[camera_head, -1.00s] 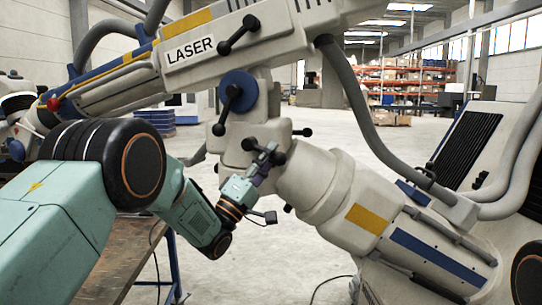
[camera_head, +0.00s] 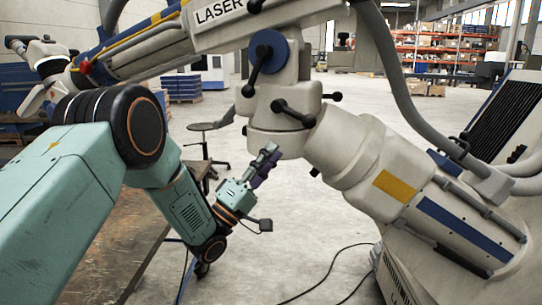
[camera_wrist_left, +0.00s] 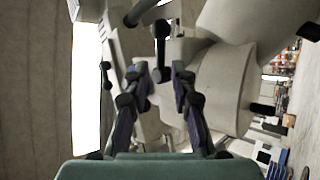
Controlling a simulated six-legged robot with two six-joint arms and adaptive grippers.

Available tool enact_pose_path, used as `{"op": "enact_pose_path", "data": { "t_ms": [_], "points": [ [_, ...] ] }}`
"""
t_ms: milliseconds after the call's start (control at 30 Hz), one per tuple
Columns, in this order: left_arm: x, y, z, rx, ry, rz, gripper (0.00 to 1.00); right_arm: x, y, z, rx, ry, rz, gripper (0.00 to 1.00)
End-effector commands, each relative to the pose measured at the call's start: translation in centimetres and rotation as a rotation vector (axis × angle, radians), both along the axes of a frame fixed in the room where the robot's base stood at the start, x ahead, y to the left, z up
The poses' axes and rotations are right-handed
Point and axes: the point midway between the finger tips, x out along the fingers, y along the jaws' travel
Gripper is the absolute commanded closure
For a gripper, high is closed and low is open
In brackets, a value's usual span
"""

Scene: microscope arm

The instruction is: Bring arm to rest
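The microscope arm is a large beige jointed arm (camera_head: 145,62) marked LASER. It crosses the top of the head view and bends at a joint block (camera_head: 280,100) with a blue round cap. A black-knobbed handle (camera_head: 293,113) sticks out low on that block, and it stands above my left gripper (camera_head: 266,160). The gripper looks apart from the handle. In the left wrist view, the left gripper's two fingers (camera_wrist_left: 160,75) are spread, with nothing held between them. A black knobbed handle (camera_wrist_left: 161,38) shows beyond the fingertips there. My right gripper is not in view.
A thick beige lower arm section (camera_head: 385,175) and the microscope's base (camera_head: 500,110) fill the right side. A brown-topped table (camera_head: 125,235) is at lower left. A stool (camera_head: 205,140) stands behind the gripper. Cables (camera_head: 330,270) lie on the otherwise open floor.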

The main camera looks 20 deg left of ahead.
Motion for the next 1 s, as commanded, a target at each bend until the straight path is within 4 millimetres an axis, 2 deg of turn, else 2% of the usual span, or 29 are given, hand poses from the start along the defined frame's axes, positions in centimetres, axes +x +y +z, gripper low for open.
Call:
{"op": "enact_pose_path", "data": {
  "t_ms": [267,367,467,500,567,600,667,700,800,867,1000],
  "points": [
    [0.2,0.0,-0.2,0.041,-0.012,0.039,0.75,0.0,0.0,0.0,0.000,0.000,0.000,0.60],
    [1.4,0.1,-1.8,0.158,0.015,0.158,0.75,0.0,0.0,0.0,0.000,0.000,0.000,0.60],
    [2.5,0.7,-6.1,0.337,0.131,0.323,0.75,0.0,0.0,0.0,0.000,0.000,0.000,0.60],
    [2.5,0.9,-8.5,0.421,0.196,0.378,0.75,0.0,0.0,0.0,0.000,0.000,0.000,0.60],
    [2.1,1.2,-12.6,0.552,0.301,0.440,0.75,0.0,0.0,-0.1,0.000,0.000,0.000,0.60],
    [1.5,1.4,-15.2,0.631,0.365,0.465,0.75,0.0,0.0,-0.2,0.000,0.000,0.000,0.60],
    [0.2,1.5,-19.0,0.747,0.457,0.484,0.75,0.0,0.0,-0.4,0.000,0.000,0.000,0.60],
    [-0.9,1.6,-21.5,0.820,0.518,0.488,0.75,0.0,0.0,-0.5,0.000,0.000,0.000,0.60],
    [-4.3,1.8,-27.1,0.994,0.659,0.469,0.75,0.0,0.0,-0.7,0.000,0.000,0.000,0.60],
    [-6.7,1.9,-30.3,1.092,0.739,0.440,0.75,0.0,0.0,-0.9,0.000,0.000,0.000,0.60],
    [-13.4,2.1,-36.6,1.303,0.913,0.337,0.75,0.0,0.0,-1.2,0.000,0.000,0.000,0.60]
  ]
}}
